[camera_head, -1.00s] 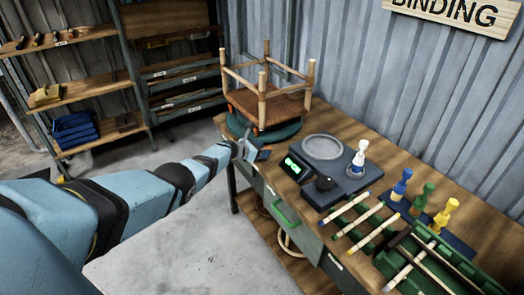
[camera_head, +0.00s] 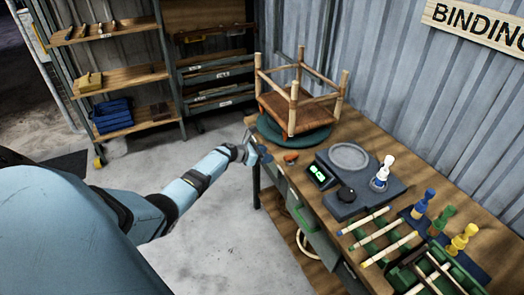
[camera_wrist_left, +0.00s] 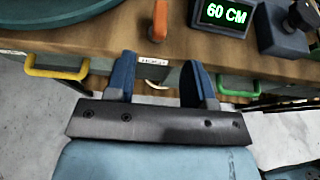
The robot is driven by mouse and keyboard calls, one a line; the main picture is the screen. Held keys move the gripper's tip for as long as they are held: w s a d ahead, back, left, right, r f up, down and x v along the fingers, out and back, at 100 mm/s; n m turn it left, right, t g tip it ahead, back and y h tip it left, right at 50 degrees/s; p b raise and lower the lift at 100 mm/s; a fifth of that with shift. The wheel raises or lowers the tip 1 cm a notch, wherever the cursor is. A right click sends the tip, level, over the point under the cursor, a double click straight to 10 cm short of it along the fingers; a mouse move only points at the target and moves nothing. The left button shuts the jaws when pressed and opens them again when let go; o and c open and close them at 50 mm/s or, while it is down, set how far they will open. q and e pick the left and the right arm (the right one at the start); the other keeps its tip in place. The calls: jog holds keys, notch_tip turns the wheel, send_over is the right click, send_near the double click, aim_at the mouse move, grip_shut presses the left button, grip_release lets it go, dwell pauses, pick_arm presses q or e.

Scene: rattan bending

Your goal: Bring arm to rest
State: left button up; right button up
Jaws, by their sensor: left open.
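My left arm reaches in from the left in the head view. Its gripper (camera_head: 254,151) is by the front edge of the workbench (camera_head: 400,160), near the turntable. In the left wrist view the two blue fingers of the gripper (camera_wrist_left: 160,80) stand apart with nothing between them. They point at the bench front, below the tabletop edge. A small orange-brown object (camera_head: 290,157) lies on the bench just beyond the gripper; it also shows in the left wrist view (camera_wrist_left: 159,20). My right gripper is not in view.
An upturned wooden stool frame (camera_head: 292,100) stands on a green turntable (camera_head: 268,129). A device with a screen (camera_head: 320,174) reads "60 CM". Green drawer handles (camera_head: 304,222) and a yellow one (camera_wrist_left: 58,66) stick out from the bench front. Shelves (camera_head: 120,80) stand at the back left. The floor between is clear.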

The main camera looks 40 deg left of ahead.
pick_arm(q)
jog(key=shift+s+a+r, duration=0.2)
jog(key=shift+s+r, duration=0.1)
jog(key=shift+s, duration=0.3)
jog(key=s+d+f+m+g+y, duration=0.1)
jog(key=s+d+f+m, duration=0.3)
jog(key=s+d+m, duration=0.3)
jog(key=s+d+f+m+g, duration=0.2)
jog(key=s+d+f+m, duration=0.2)
jog(key=s+d+m, duration=0.3)
jog(key=s+d+f+m+g+y, duration=0.1)
jog(key=s+d+f+m, duration=0.3)
jog(key=s+d+m, duration=0.3)
jog(key=s+d+r+m+t, duration=0.1)
jog(key=s+d+r+m, duration=0.4)
jog(key=s+d, duration=0.3)
jog(key=s+d+r+m+t, duration=0.1)
jog(key=s+d+r+m, duration=0.4)
jog(key=s+d+m, duration=0.2)
jog(key=shift+s+d+m, duration=0.35)
jog(key=shift+s+m, duration=0.05)
jog(key=shift+m, duration=0.3)
